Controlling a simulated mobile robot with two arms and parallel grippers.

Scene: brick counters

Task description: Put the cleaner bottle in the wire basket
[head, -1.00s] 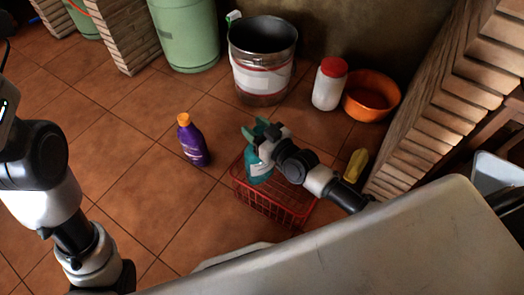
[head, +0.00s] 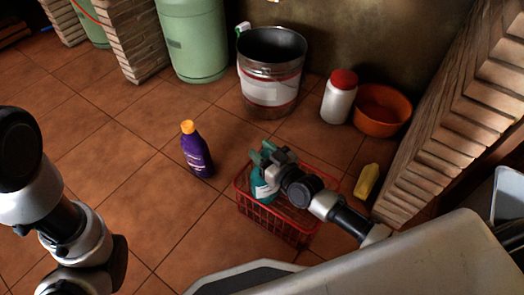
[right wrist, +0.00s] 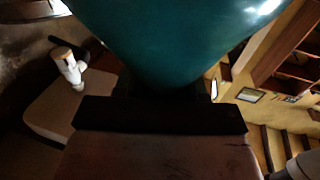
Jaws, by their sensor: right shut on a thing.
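The teal cleaner bottle (head: 264,186) is held by my right gripper (head: 268,160), which is shut on it near its top. In the head view the bottle is roughly upright at the left part of the red wire basket (head: 285,230), its lower part within the basket's outline. I cannot tell whether its base touches the basket floor. In the right wrist view the teal bottle (right wrist: 175,35) fills the top, close against the dark gripper pads (right wrist: 160,115). My left arm shows at the left of the head view, but its gripper is out of frame.
A purple bottle with an orange cap (head: 197,155) stands on the tiles left of the basket. Behind are a metal bucket (head: 270,85), a white jar with red lid (head: 338,100) and an orange bowl (head: 382,112). A yellow object (head: 367,181) lies right of the basket.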

